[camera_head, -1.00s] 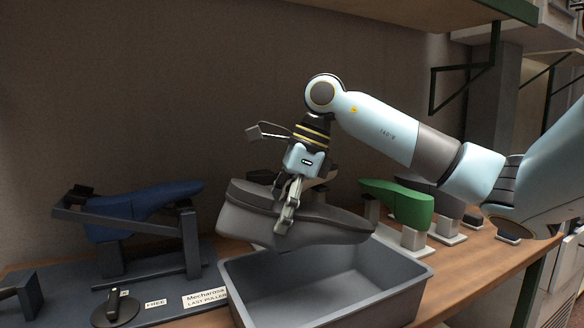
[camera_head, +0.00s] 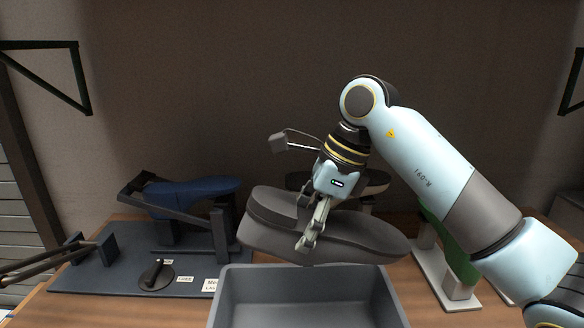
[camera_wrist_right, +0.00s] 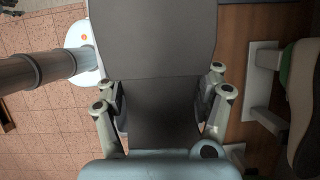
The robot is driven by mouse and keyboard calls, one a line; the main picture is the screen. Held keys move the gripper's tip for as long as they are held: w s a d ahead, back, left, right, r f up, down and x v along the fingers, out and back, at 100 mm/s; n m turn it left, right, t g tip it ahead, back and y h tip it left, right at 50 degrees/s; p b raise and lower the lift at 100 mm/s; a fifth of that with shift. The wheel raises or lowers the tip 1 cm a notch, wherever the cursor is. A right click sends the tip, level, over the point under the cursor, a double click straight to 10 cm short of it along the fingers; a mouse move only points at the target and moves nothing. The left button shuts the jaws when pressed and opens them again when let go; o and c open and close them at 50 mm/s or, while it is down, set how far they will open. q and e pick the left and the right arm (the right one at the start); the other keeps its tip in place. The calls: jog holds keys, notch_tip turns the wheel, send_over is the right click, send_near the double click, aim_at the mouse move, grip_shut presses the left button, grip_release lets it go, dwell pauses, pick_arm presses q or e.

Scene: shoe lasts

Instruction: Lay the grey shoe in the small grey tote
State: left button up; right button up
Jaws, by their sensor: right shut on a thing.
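The grey shoe (camera_head: 270,222) hangs in my right gripper (camera_head: 310,235), sole down and roughly level, its length running left to right. The gripper is shut on the shoe's middle from above. The right wrist view shows its fingers (camera_wrist_right: 163,100) on both sides of the grey shoe (camera_wrist_right: 150,45). The small grey tote (camera_head: 300,293) stands below on the bench, its inside looking empty. The shoe appears above the tote's back rim; the exact height gap is hard to tell. The tote's front is cut off by the picture's bottom edge. My left gripper is out of view.
A blue last (camera_head: 190,193) sits on a dark puller stand (camera_head: 215,235) to the left. A green last (camera_head: 458,255) on a pale stand (camera_head: 435,275) is partly behind my right arm. Another dark shoe (camera_head: 372,189) stands behind the held shoe. A wall closes off the back.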

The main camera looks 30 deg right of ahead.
aim_at(280, 257)
jog(key=a+r, duration=0.1)
jog(key=a+p, duration=0.1)
jog(key=a+r+p, duration=0.1)
jog(key=shift+s+a+r, duration=0.3)
jog(key=shift+f+b, duration=0.6)
jog(key=shift+f, duration=0.55)
jog(key=shift+f+b, duration=1)
jog(key=shift+f, duration=0.5)
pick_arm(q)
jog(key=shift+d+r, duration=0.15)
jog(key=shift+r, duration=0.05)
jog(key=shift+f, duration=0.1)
pick_arm(e)
jog(key=shift+w+a, duration=0.1)
jog(key=shift+a, duration=0.05)
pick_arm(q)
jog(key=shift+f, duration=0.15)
pick_arm(e)
jog(key=shift+w+a, duration=0.15)
jog(key=shift+a, duration=0.05)
pick_arm(q)
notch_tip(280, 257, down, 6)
jog(key=b, duration=0.7)
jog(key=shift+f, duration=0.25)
pick_arm(e)
notch_tip(280, 257, down, 8)
jog(key=shift+r, duration=0.25)
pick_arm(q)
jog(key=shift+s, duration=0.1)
